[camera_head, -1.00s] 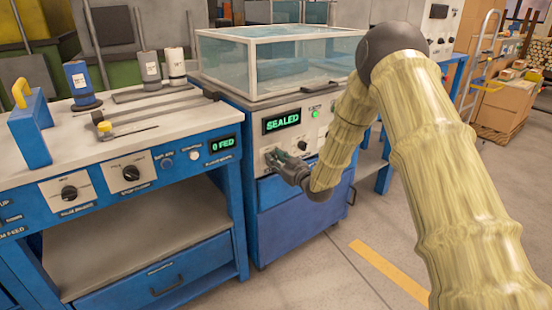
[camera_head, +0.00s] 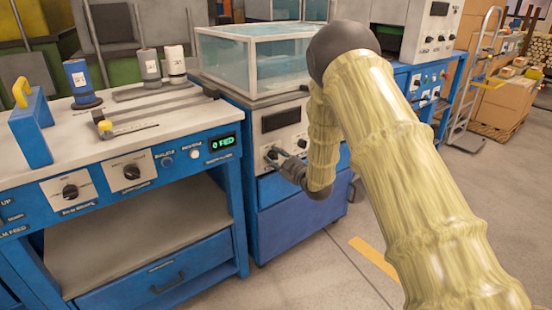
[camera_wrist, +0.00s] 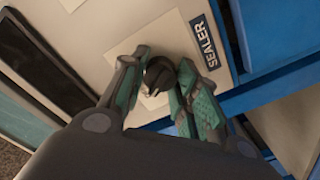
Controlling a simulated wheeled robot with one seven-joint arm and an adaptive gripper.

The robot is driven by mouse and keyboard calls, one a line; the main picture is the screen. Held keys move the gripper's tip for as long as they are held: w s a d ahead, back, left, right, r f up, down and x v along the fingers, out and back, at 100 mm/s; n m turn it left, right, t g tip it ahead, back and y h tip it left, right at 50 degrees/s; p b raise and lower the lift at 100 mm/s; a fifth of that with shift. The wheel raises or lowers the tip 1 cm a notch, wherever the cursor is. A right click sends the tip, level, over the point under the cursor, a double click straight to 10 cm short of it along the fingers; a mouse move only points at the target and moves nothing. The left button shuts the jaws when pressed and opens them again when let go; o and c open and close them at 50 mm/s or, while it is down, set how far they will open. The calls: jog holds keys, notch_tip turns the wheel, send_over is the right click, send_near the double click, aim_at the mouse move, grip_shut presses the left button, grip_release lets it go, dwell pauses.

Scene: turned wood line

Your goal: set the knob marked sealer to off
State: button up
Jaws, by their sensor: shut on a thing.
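The black sealer knob (camera_wrist: 158,75) sits on a pale plate on the cream panel, beside the dark label reading SEALER (camera_wrist: 206,42) in the wrist view. My gripper (camera_wrist: 162,80) is shut on this knob, with one green-padded finger on each side of it. In the head view my gripper (camera_head: 280,158) is at the lower left of the panel of the blue machine (camera_head: 300,217). The display (camera_head: 281,119) above it is dark. My arm hides the right part of the panel, and the knob's pointer setting cannot be read clearly.
A clear-walled tank (camera_head: 250,60) stands on top of the machine. To the left is a blue workbench (camera_head: 130,265) with other knobs and a lit display reading 0 FED (camera_head: 223,142). Open floor (camera_head: 330,275) lies in front.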

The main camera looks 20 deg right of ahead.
dwell(0.3)
jog(key=o, duration=1)
jog(key=v, duration=1.2)
